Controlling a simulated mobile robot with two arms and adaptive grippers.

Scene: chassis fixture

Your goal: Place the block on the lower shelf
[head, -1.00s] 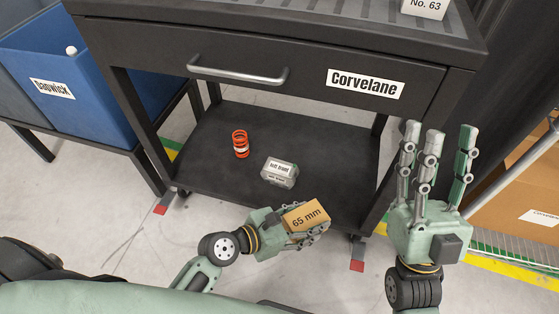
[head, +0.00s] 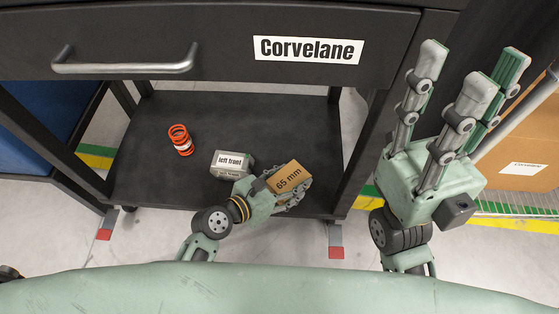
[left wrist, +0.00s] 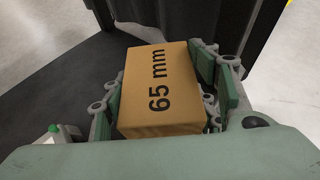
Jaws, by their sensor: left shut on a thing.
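The block is a tan box marked "65 mm" (head: 288,179). My left gripper (head: 283,192) is shut on it, at the front right part of the lower shelf (head: 150,150). In the left wrist view the block (left wrist: 162,90) sits between the green finger pads. Whether the block touches the shelf cannot be told. The lower shelf is a dark flat board under the drawer, and it also shows in the left wrist view (left wrist: 60,95). My right gripper (head: 455,85) is raised at the right with its fingers spread, open and empty.
A grey block labelled "left front" (head: 231,163) lies on the shelf just left of my left gripper. The drawer front labelled "Corvelane" (head: 220,40) hangs above. A cardboard box (head: 525,150) is at the right. The shelf's back is clear.

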